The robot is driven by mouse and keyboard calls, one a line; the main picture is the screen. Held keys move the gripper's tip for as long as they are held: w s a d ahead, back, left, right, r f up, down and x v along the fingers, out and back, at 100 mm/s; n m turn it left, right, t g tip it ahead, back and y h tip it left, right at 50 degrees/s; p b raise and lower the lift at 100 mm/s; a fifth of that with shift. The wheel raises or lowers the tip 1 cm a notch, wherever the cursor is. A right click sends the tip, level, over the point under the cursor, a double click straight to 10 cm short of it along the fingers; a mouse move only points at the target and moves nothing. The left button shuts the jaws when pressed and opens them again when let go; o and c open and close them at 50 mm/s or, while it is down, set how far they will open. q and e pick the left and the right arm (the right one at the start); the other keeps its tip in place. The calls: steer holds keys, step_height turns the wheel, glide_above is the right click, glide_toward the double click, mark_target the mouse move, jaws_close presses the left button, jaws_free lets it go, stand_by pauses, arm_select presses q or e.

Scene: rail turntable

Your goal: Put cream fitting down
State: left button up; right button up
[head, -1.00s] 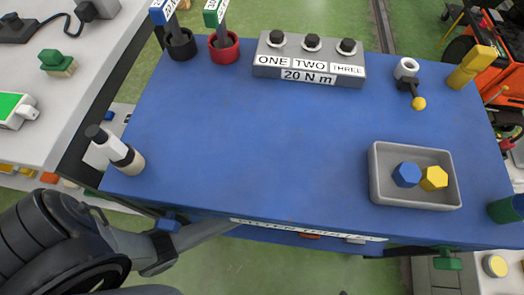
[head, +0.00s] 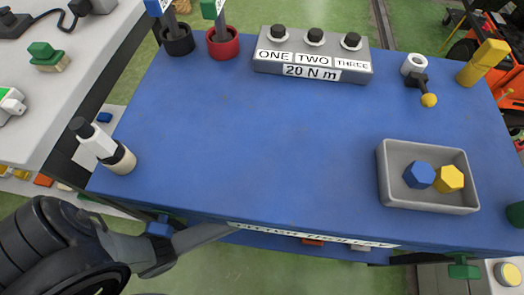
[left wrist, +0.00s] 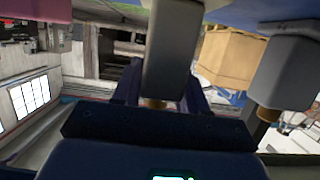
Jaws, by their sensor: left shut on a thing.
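A grey tray (head: 430,204) on the table's right side holds a blue hexagonal fitting (head: 419,174) and a yellow one (head: 450,179). My right gripper is not in view.
A white bottle (head: 103,146) with a black cap stands at the table's front left corner. A grey three-post block (head: 312,68), a red cup (head: 223,45) and a black cup (head: 177,40) line the back. A yellow post (head: 484,62) stands back right. The table's middle is clear.

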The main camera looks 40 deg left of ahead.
arm_select(q)
steer(key=o, duration=1.3)
steer(key=shift+f, duration=0.1)
steer(key=shift+c, duration=0.2)
steer(key=shift+r, duration=0.25)
steer(key=shift+s+d+p, duration=0.15)
steer(key=shift+s+p, duration=0.1)
steer(key=shift+p, duration=0.15)
steer(key=p+v, duration=0.5)
steer(key=v, duration=0.6)
steer(key=shift+s, duration=0.15)
steer(key=shift+d+r, duration=0.1)
